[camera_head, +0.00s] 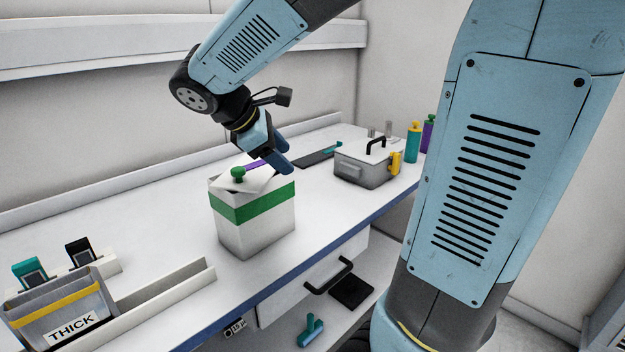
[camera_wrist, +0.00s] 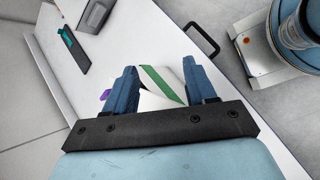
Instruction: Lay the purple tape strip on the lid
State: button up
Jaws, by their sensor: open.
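A white box with a green band (camera_head: 253,206) stands on the bench. A small purple bit also shows beside the left finger in the wrist view (camera_wrist: 105,94). My gripper (camera_head: 279,163) is open, just above the box's back right. In the wrist view its fingers (camera_wrist: 162,75) stand apart with the box between them in the picture.
A grey case (camera_head: 362,172) with a black handle stands farther right, with teal (camera_head: 412,143) and purple (camera_head: 429,132) bottles behind. A dark tray with a teal tool (camera_head: 318,155) lies behind. A bin marked THICK (camera_head: 65,308) stands front left. A drawer handle (camera_head: 328,276) juts below the bench edge.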

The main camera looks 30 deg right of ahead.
jog(key=s+d+m+t+y, duration=0.1)
jog(key=s+m+t+y, duration=0.3)
jog(key=s+m, duration=0.9)
jog(key=y, duration=0.3)
jog(key=shift+s+f+m+y, duration=0.15)
jog(key=shift+s+m+y, duration=0.15)
jog(key=shift+s+y, duration=0.1)
